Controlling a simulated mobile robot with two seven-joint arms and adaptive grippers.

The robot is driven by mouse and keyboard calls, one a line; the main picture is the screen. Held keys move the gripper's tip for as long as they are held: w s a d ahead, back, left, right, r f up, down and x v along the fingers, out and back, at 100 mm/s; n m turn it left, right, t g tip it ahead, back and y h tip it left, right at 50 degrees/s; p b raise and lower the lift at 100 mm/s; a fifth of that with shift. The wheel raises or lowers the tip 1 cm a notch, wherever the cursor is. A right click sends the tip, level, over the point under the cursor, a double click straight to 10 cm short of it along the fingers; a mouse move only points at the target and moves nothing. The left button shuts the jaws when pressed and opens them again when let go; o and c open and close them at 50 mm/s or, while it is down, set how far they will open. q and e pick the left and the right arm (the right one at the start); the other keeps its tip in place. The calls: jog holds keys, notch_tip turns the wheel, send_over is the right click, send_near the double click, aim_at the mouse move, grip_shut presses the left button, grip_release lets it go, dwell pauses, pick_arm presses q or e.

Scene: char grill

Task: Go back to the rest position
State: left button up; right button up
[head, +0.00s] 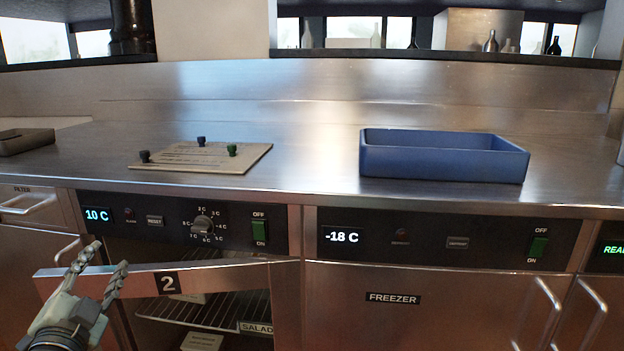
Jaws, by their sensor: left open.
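My left gripper (102,272) is at the lower left of the head view. Its two fingers are spread apart with nothing between them. It is close to the left end of the open fridge door (225,280) marked 2; I cannot tell whether it touches the door. The door stands ajar, and wire shelves (205,305) with a SALAD label show behind it. My right gripper is not in view.
A blue bin (440,160) stands on the steel counter (310,120). A board (200,157) with small coloured pegs lies left of it. The freezer door (440,310) at the right is shut. The counter's middle is clear.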

pick_arm(q)
jog(key=s+f+n+g+y, duration=0.1)
jog(key=s+f+n+g, duration=0.3)
jog(key=f, duration=0.8)
jog(key=s+f+n+g, duration=0.2)
jog(key=s+f+g, duration=0.35)
jog(key=f, duration=0.65)
jog(key=s+d+f+g+h, duration=0.1)
jog(key=s+d+f+g, duration=0.2)
jog(key=s+d+f, duration=0.2)
jog(key=s+d+f+n+g+h+p, duration=0.1)
jog(key=s+d+f+g+h, duration=0.1)
jog(key=s+f, duration=0.7)
jog(key=s+d+g, duration=0.1)
jog(key=s+d, duration=0.1)
jog(key=shift+d+f+g, duration=0.15)
jog(key=shift+d+g, duration=0.2)
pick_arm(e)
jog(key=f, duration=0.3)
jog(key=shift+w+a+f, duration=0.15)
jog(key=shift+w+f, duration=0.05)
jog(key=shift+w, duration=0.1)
pick_arm(q)
jog(key=shift+w, duration=0.1)
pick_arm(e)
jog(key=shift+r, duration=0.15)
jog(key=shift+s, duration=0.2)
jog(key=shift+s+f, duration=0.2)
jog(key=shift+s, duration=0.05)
